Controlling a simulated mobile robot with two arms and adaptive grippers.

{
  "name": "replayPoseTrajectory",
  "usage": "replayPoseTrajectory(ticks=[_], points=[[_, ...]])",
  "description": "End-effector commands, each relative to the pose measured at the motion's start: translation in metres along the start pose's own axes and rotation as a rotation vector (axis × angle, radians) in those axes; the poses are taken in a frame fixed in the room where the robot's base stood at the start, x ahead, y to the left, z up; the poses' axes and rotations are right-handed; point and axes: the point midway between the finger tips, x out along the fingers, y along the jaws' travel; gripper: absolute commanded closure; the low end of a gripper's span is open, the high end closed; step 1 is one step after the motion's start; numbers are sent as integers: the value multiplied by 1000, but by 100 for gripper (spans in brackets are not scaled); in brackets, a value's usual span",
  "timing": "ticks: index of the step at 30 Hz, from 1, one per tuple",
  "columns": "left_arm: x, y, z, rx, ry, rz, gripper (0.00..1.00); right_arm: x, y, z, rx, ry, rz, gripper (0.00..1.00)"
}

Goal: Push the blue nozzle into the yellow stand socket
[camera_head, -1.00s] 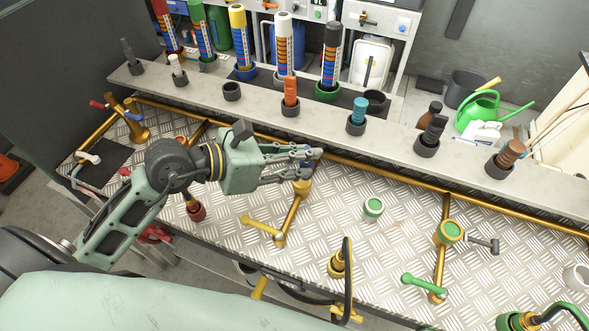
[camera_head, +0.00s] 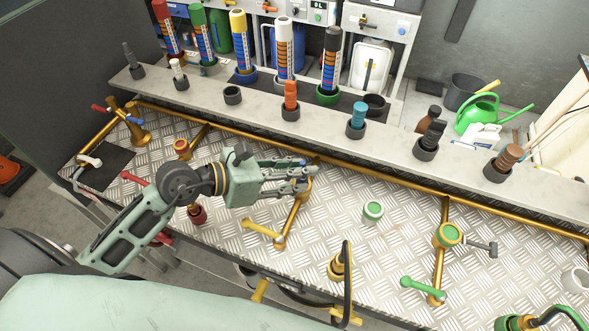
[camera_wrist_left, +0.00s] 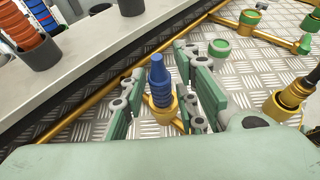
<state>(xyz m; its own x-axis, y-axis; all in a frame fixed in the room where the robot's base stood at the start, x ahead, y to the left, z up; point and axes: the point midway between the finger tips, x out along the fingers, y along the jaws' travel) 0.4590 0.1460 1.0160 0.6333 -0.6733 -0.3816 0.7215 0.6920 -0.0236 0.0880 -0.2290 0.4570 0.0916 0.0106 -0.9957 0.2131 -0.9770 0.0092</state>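The blue nozzle (camera_wrist_left: 159,78) stands upright in the left wrist view, with its lower end at the yellow stand socket (camera_wrist_left: 163,108). How deep it sits in the socket I cannot tell. My left gripper (camera_wrist_left: 165,98) is open, with one finger on each side of the nozzle and gaps visible. In the head view my left gripper (camera_head: 304,175) is at the top of the yellow stand (camera_head: 292,217), and its fingers mostly hide the nozzle and socket. My right gripper is not in view.
A long grey shelf (camera_head: 330,119) behind holds several nozzles in black cups. A green-topped stand (camera_head: 448,235) and a small green-white cup (camera_head: 373,210) are to the right. A yellow-handled hose fitting (camera_head: 338,264) stands in front. The metal table between them is clear.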

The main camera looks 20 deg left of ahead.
Motion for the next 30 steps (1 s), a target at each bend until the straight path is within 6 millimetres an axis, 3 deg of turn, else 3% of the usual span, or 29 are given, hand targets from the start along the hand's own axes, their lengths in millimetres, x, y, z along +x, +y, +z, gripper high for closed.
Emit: replayPoseTrajectory(ticks=[14,30], points=[[-3,0,3,0,1,0,61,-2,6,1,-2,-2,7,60],[-90,-1,-1,0,4,-1,61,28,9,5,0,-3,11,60]])
